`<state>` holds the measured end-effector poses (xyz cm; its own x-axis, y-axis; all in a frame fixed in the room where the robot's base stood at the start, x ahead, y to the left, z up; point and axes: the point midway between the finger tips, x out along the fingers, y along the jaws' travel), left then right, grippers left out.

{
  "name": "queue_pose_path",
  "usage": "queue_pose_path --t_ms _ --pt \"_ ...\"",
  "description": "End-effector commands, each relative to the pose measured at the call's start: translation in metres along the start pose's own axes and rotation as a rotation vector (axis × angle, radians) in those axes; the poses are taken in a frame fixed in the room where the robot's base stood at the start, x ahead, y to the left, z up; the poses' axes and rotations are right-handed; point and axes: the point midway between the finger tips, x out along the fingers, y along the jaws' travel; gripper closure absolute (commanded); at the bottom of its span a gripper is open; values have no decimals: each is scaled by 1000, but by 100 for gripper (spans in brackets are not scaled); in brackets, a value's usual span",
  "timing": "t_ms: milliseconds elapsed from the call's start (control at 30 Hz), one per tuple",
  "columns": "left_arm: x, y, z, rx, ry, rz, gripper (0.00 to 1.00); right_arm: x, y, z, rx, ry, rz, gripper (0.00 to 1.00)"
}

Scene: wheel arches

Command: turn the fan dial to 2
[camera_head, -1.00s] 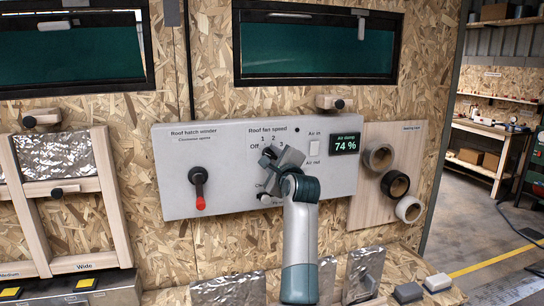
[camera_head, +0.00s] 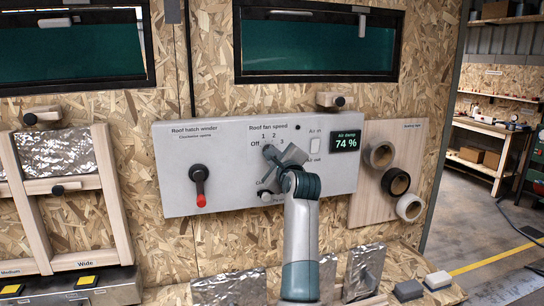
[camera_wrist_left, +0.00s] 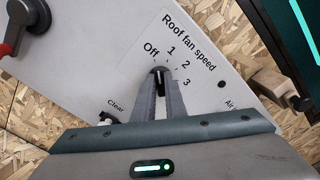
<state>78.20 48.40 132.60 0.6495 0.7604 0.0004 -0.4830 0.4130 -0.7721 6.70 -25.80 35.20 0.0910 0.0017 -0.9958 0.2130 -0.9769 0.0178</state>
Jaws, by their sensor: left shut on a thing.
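The grey control panel (camera_head: 225,200) is on the chipboard wall. Its fan dial, under "Roof fan speed", is mostly hidden by my left gripper (camera_head: 271,153) in the head view. In the left wrist view the dark dial (camera_wrist_left: 160,84) sits between the fingers of my left gripper (camera_wrist_left: 159,88), which are shut on it. The labels Off, 1, 2 and 3 arc around it. The dial points up in that picture, near Off or between Off and 1; I cannot tell which. My right gripper is not in view.
A red-handled roof hatch winder (camera_head: 200,188) is left of the dial. An "Air damp" display (camera_head: 345,142) reading 74 % is to the right, beside tape rolls (camera_head: 395,182) on a board. A wooden peg block (camera_head: 332,100) juts out above the panel.

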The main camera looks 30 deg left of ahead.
Motion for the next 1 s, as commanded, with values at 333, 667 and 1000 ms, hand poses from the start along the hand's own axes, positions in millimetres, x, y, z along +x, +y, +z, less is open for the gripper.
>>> queue_pose_path --t_ms 333,667,1000 --pt "0 -1 -1 296 1 0 100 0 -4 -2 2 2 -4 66" --pt "0 -3 0 611 0 1 100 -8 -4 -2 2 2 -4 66" --pt "0 -5 0 930 2 1 100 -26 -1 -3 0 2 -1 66"
